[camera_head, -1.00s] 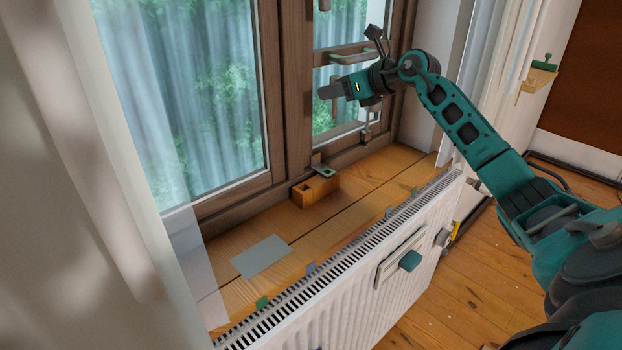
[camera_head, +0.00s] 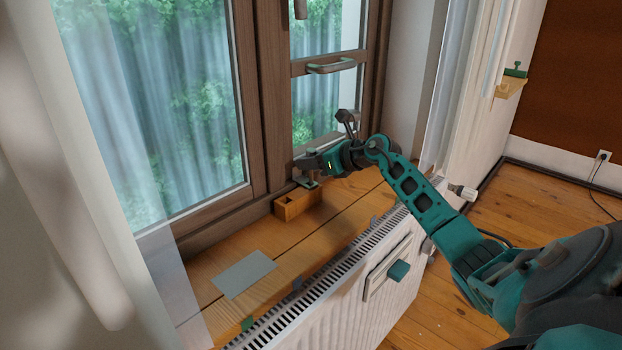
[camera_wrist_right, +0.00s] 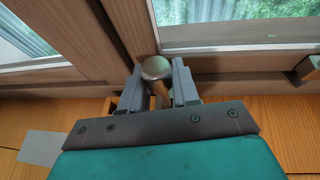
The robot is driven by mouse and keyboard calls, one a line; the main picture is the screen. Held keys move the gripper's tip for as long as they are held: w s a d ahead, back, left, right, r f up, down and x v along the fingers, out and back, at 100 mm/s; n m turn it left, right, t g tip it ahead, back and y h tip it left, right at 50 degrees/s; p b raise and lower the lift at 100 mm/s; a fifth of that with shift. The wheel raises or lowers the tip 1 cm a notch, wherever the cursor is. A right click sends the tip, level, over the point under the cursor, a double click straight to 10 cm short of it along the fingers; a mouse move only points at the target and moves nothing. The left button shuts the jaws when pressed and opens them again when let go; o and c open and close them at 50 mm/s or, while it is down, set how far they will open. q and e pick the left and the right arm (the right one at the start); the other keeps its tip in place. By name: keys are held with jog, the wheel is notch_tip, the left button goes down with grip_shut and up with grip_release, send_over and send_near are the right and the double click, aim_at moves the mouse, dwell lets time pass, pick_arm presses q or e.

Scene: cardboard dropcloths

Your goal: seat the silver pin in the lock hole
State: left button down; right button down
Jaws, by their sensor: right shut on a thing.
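The silver pin (camera_wrist_right: 156,68) shows in the right wrist view as a round metal head on a short shaft. My right gripper (camera_wrist_right: 157,88) is shut on it, one grey finger on each side. In the head view my right gripper (camera_head: 300,168) is low at the window frame, just above a small green plate (camera_head: 309,183) at the foot of the frame. The gripper partly covers this plate, and I cannot make out the lock hole or the pin's lower end. Whether the pin touches the plate cannot be told. My left gripper is out of view.
A small wooden box (camera_head: 290,207) stands on the sill just below the green plate. A grey sheet (camera_head: 243,274) lies on the sill at left. A white radiator (camera_head: 335,325) runs along the sill's front. A window handle (camera_head: 331,66) is above my right arm.

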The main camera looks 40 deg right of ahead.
aim_at(311, 184)
notch_tip(311, 184, down, 4)
jog(key=shift+f+b, duration=0.15)
jog(key=shift+b, duration=0.3)
jog(key=shift+f, duration=0.1)
jog(key=c, duration=0.8)
grip_release()
